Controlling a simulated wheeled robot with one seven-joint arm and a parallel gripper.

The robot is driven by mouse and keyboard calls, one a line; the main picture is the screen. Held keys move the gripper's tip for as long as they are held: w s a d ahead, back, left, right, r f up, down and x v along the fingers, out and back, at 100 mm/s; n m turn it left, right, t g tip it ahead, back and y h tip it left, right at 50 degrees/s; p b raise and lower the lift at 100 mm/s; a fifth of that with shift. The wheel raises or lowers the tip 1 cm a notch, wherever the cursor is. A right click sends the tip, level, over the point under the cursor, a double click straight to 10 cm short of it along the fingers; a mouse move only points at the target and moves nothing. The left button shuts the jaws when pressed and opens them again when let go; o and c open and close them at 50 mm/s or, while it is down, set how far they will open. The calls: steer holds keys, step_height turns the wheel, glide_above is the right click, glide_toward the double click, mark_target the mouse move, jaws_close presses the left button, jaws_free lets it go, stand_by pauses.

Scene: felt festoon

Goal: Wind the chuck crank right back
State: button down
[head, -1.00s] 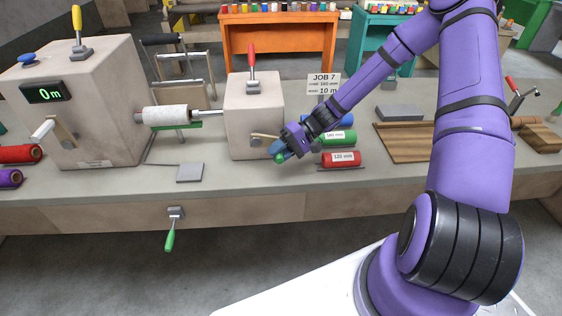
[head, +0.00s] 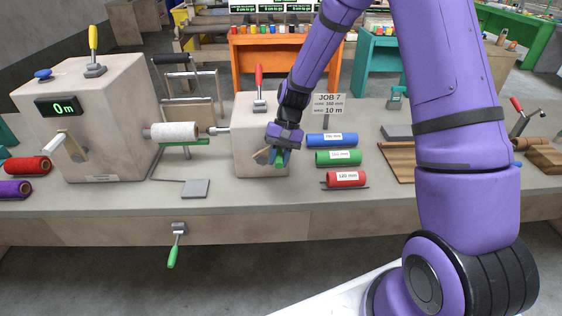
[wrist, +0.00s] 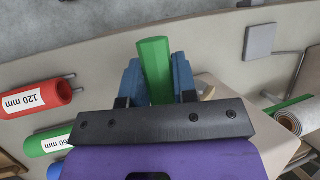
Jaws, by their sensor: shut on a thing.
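The chuck crank (head: 263,156) is a short wooden arm with a green handle, on the front of the beige right-hand block (head: 247,138). My gripper (head: 281,157) is shut on the green handle, at the front right of the block. In the wrist view the green handle (wrist: 154,62) stands between the blue fingers of my gripper (wrist: 156,82). My gripper hides part of the crank in the head view. A metal rod (head: 219,131) runs left from the block to a white roll (head: 175,132).
Blue, green and red rolls (head: 345,179) lie just right of the block. A red-handled lever (head: 259,88) stands on top. The left-hand machine (head: 105,140) shows 0 m and has its own white-handled crank (head: 66,147). A grey plate (head: 196,188) lies on the bench.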

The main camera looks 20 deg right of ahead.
steer(key=shift+w+a+r+m+g+h, duration=0.25)
steer(key=shift+a+r+m+g+h, duration=0.4)
steer(key=shift+h, duration=0.8)
steer(key=shift+w+a+r+g+h, duration=0.1)
steer(key=shift+w+a+g+h, duration=0.2)
steer(key=shift+a+h, duration=0.85)
steer(key=shift+w+a+r+m+g+h, duration=0.15)
steer(key=shift+a+r+m+g+h, duration=0.35)
steer(key=shift+h, duration=1.2)
steer(key=shift+a+f, duration=0.1)
steer(key=shift+f, duration=0.05)
steer(key=c, duration=0.9)
jaws_free()
